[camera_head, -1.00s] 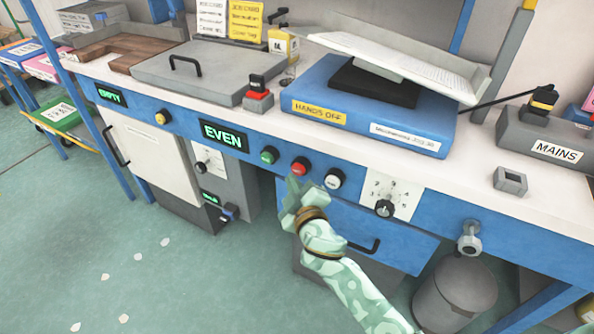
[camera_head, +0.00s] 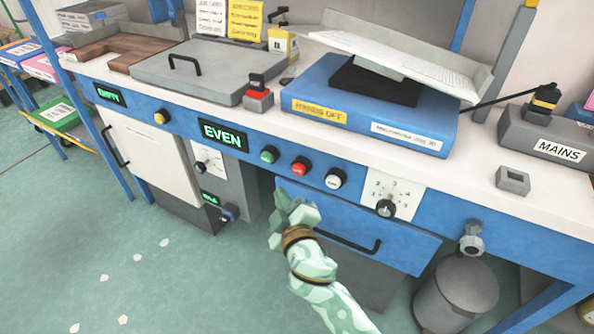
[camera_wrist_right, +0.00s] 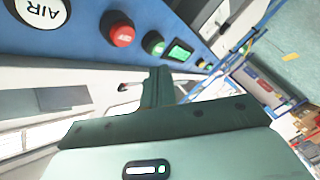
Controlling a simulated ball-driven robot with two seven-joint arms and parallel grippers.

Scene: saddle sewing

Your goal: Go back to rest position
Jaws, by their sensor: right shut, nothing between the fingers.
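My right gripper (camera_head: 290,208) shows in the head view in front of the blue workbench, below the green button (camera_head: 269,155) and the red button (camera_head: 299,167). It is shut and empty, and it is apart from the buttons. In the right wrist view, the shut fingers (camera_wrist_right: 158,86) point toward the bench front. The red button (camera_wrist_right: 121,35) and the white AIR button (camera_wrist_right: 42,12) lie beyond them there. My left gripper is not in view.
A blue drawer front (camera_head: 350,226) with a black handle is right behind the gripper. A rotary knob (camera_head: 386,208) sits to the right, and a grey bin (camera_head: 456,295) stands below the bench.

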